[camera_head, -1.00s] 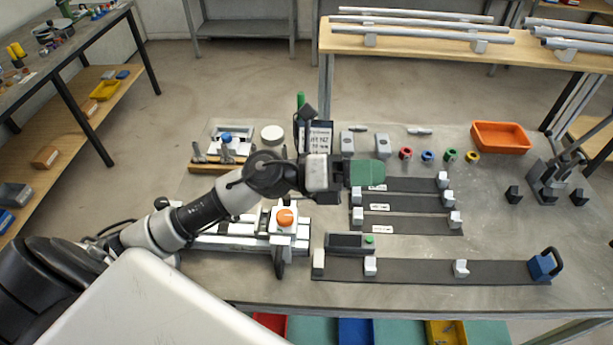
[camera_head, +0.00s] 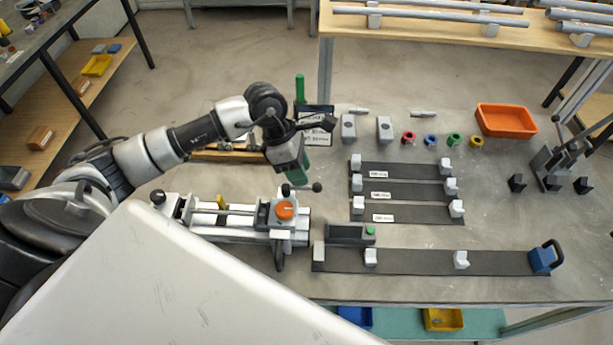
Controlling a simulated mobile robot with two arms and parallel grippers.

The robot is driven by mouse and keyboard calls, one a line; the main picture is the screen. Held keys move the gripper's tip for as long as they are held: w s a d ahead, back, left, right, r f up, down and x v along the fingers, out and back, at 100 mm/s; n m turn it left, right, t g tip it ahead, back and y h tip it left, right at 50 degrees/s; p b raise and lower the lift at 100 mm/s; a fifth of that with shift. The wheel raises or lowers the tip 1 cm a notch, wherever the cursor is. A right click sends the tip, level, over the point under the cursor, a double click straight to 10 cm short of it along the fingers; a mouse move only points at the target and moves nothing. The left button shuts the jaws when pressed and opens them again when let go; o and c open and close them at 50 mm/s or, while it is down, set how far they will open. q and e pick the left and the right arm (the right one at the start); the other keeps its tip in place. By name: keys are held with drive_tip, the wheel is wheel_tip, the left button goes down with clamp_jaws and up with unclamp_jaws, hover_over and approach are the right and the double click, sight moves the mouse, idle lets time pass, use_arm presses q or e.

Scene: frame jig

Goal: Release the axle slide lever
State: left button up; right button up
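The frame jig (camera_head: 235,222) lies at the table's front left, with pale rails and a slide block topped by an orange knob (camera_head: 285,210). A short lever with a black ball end (camera_head: 317,187) sticks out to the right behind the block. Another black ball knob (camera_head: 157,197) is at the jig's left end, and a dark handle (camera_head: 279,257) hangs at its front. I cannot tell which is the axle slide lever. My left gripper (camera_head: 300,182), with green fingers, points down just behind the block, close to the ball-ended lever. Contact and finger gap are unclear. My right gripper is not in view.
Dark strips with pale end blocks (camera_head: 402,262) cover the table to the right. A dark box with a green button (camera_head: 350,233) stands right of the jig. Coloured rings and an orange tray (camera_head: 505,107) are at the back. A green post (camera_head: 300,88) rises behind my gripper.

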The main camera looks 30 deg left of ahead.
sight(302, 189)
use_arm(q)
drive_tip(key=shift+p+x, duration=0.35)
drive_tip(key=shift+x, duration=1.75)
clamp_jaws()
